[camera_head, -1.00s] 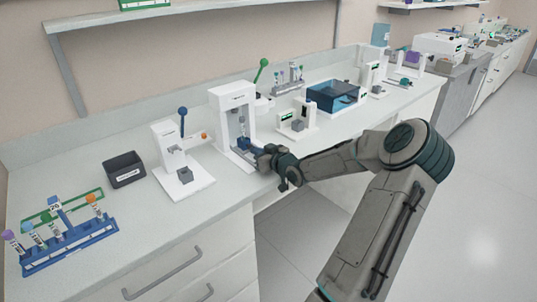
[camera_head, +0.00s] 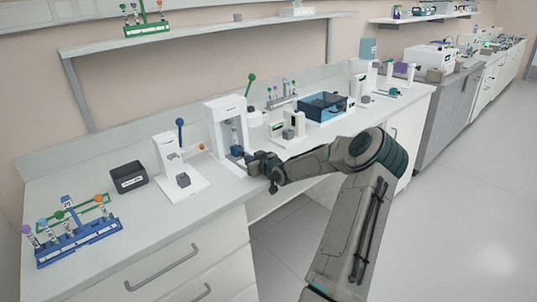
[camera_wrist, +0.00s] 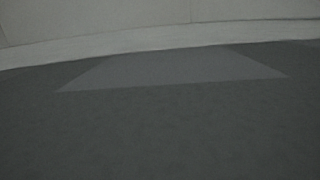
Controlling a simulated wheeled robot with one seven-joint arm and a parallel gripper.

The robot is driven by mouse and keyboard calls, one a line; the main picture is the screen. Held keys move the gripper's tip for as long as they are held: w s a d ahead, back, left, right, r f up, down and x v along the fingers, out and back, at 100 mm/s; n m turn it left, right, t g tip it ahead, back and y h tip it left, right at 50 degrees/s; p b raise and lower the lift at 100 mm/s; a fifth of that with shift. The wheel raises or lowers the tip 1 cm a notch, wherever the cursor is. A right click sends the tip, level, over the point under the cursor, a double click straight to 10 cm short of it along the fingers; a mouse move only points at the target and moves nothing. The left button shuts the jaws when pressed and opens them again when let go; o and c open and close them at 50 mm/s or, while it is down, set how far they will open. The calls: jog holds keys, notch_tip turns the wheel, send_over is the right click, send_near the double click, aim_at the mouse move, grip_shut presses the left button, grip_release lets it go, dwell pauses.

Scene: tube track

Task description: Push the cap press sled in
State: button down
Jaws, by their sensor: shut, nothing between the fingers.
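The cap press (camera_head: 212,125) is a tall white arch-shaped frame on the bench, with a tube upright inside it. The dark blue sled (camera_head: 237,151) sits low at the front of the frame, under the tube. My gripper (camera_head: 248,158) is shut and empty at the front of the press, right up against or very near the sled; I cannot tell whether they touch. My gripper partly hides the sled's front. The wrist view shows only a dark, close surface with a paler patch, and no fingers.
Left of the press stands a white device with a blue-knobbed lever (camera_head: 180,124). Further left are a dark bin (camera_head: 128,178) and a blue tube rack (camera_head: 80,243). Right are a green-knobbed lever (camera_head: 251,79) and a blue box (camera_head: 322,107). The floor in front is clear.

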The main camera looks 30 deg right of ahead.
jog(key=shift+w+d, duration=0.1)
jog(key=shift+d, duration=0.1)
dwell(0.4)
jog(key=shift+s+d, duration=0.2)
jog(key=shift+s, duration=0.05)
jog(key=shift+s+d+f+p, duration=0.15)
jog(key=shift+f+p, duration=0.1)
jog(key=shift+p, duration=0.55)
